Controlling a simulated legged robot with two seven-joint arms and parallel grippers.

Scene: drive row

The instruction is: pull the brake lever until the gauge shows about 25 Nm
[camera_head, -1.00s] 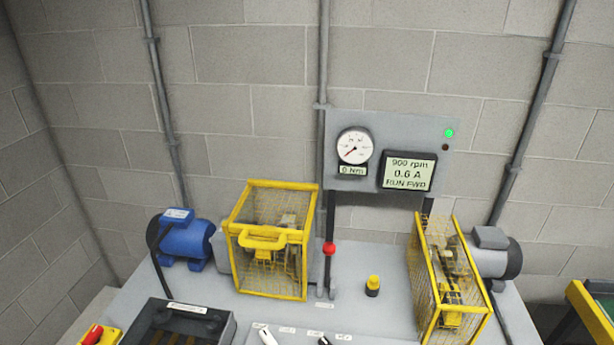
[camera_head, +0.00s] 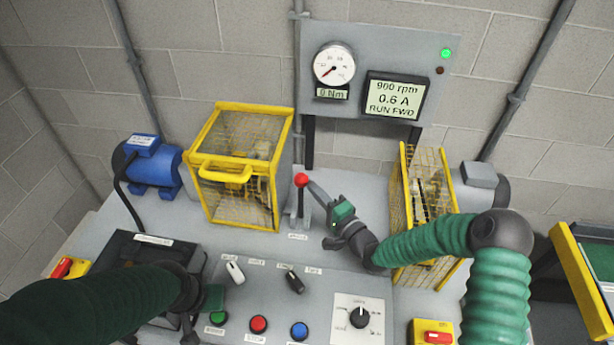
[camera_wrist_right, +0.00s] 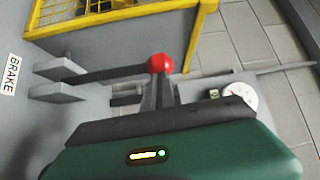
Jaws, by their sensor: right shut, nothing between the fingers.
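The brake lever's red knob (camera_head: 301,180) stands up from the bench between the yellow guard cages; its slot lies just below it. My right gripper (camera_head: 314,188) is shut with its fingertips right beside the knob, with nothing seen held. In the right wrist view the red knob (camera_wrist_right: 160,63) sits just beyond the fingertips, and the lever's dark bar runs to a bracket near the BRAKE label (camera_wrist_right: 12,75). The round gauge (camera_head: 333,64) reads 0 Nm on its small display (camera_head: 332,93). My left gripper (camera_head: 205,300) is low at left; its fingers are unclear.
The drive display (camera_head: 394,96) reads 900 rpm, 0.6 A, RUN FWD, with a green lamp (camera_head: 446,53) lit. A yellow cage (camera_head: 240,160) stands left of the lever, another cage (camera_head: 425,190) right. Switches and coloured buttons (camera_head: 258,324) fill the front panel.

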